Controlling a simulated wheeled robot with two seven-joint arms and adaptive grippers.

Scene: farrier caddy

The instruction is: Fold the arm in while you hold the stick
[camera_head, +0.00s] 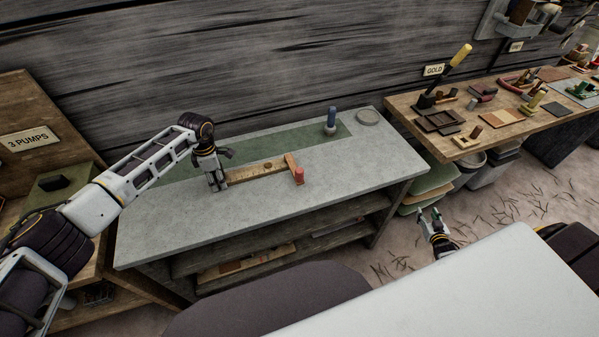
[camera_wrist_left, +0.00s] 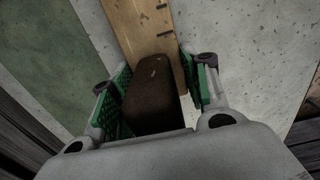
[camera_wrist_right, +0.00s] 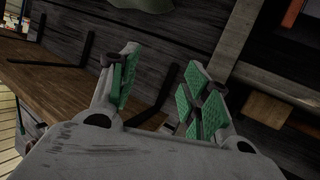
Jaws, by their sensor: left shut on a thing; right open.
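My left gripper (camera_head: 216,182) is over the grey bench top (camera_head: 330,210), at the left end of a wooden board (camera_head: 258,173). In the left wrist view, its green-padded fingers are shut on a dark brown, round-ended stick (camera_wrist_left: 152,98). In the head view the stick is not clearly visible behind the fingers. My right gripper (camera_head: 431,218) is open and empty, right of the bench; its spread fingers (camera_wrist_right: 155,92) show in the right wrist view.
A red-ended piece (camera_head: 299,176) is at the board's right end. A table (camera_head: 480,125) with tools is at right, a wooden stand (camera_head: 30,100) at left. The bench's front is clear.

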